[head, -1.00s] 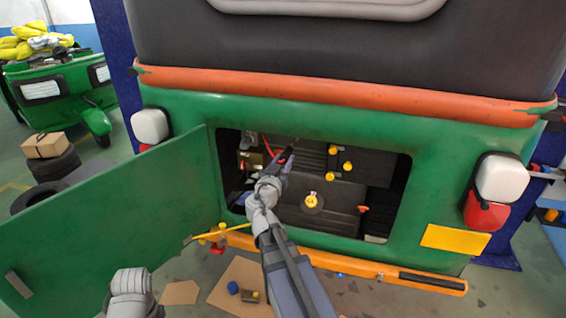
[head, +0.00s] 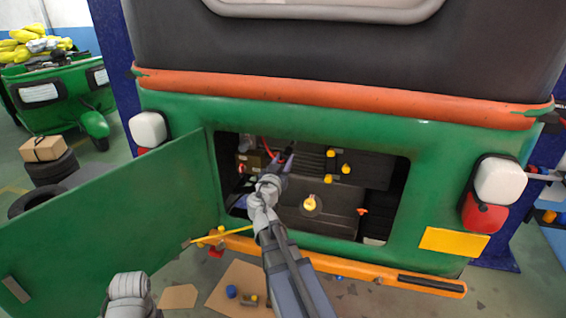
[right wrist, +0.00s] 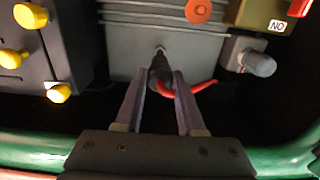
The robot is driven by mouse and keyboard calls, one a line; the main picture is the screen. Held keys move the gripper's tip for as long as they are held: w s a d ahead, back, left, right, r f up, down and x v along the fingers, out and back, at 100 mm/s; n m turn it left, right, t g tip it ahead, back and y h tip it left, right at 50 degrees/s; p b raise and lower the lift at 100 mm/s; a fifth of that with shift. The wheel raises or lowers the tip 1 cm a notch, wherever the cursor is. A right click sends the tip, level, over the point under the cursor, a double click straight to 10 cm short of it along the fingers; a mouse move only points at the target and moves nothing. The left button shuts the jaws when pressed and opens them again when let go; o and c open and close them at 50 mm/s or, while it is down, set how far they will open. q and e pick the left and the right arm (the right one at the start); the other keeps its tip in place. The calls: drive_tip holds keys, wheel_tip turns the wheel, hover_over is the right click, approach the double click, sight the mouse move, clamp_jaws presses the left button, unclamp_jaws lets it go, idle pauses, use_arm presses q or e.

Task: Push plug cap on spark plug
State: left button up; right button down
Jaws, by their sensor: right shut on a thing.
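My right gripper (head: 280,163) reaches into the open engine bay of the green rickshaw. In the right wrist view its two fingers (right wrist: 161,76) are shut on the black plug cap (right wrist: 160,68), one on each side. A red cable (right wrist: 203,86) runs from the cap off to the right. The cap's narrow end points at the finned grey engine block (right wrist: 130,32). A small pale metal tip, likely the spark plug (right wrist: 160,48), shows right at the cap's end. I cannot tell how far the cap sits over it.
The green door (head: 120,222) hangs open on the left. Yellow caps (head: 331,166) stick out to the right of my gripper in the head view. An olive box (right wrist: 262,18) and a grey fitting (right wrist: 250,57) lie close by in the wrist view. The orange bumper (head: 330,264) crosses below.

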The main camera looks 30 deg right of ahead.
sight(287, 153)
drive_tip(key=shift+x, duration=2.35)
idle(2.1)
drive_tip(key=shift+c, duration=2.2)
unclamp_jaws()
drive_tip(key=shift+c, duration=0.6)
drive_tip(key=shift+a, duration=0.1)
drive_tip(key=shift+v, duration=4)
drive_tip(key=shift+s, duration=0.1)
